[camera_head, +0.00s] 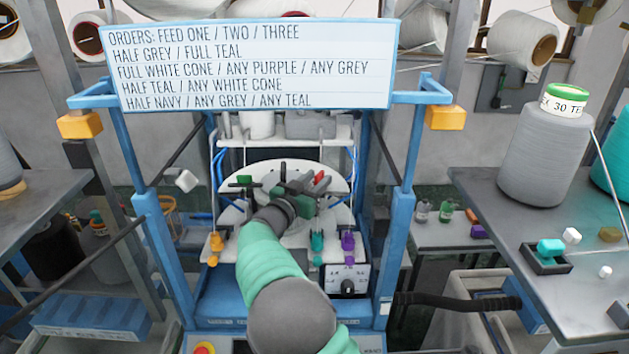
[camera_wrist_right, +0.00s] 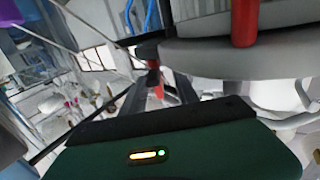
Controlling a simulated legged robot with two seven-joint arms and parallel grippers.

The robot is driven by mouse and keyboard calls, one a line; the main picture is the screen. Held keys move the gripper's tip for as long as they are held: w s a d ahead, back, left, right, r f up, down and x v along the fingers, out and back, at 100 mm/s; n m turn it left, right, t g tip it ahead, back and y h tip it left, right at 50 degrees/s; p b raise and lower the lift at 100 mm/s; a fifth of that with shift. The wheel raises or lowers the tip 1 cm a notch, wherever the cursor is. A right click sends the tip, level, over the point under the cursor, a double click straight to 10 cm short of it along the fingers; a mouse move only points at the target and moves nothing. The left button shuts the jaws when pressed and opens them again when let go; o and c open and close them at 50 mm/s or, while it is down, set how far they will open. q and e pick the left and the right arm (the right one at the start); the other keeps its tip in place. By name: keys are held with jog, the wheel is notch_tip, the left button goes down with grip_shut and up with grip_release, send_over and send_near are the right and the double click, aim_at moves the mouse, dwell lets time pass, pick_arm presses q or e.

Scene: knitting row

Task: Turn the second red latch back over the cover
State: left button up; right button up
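The round white cover plate (camera_head: 330,212) sits in the middle of the blue-framed machine. One red latch (camera_head: 320,177) shows just right of and behind my right gripper (camera_head: 299,186) in the head view. In the right wrist view, a red upright piece (camera_wrist_right: 243,22) stands close at the edge of a grey disc. A smaller red piece (camera_wrist_right: 157,82) shows farther off beside dark finger-like parts. I cannot tell which is the second latch. My right gripper is over the plate; its green housing (camera_wrist_right: 220,150) fills the wrist view's bottom. Its finger gap is unclear. My left gripper is out of view.
Orange (camera_head: 216,243), teal (camera_head: 317,243) and purple (camera_head: 348,243) pieces stand along the machine's front. Blue posts (camera_head: 400,230) flank the opening. A side table (camera_head: 500,225) at right holds a grey cone (camera_head: 545,155). An order board (camera_head: 240,65) hangs above.

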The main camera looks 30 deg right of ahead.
jog(key=shift+o, duration=0.3)
jog(key=shift+d, duration=0.15)
jog(key=shift+s+r, duration=0.1)
jog(key=shift+s, duration=0.1)
jog(key=b+v, duration=0.5)
jog(key=v, duration=1.1)
jog(key=shift+a, duration=0.5)
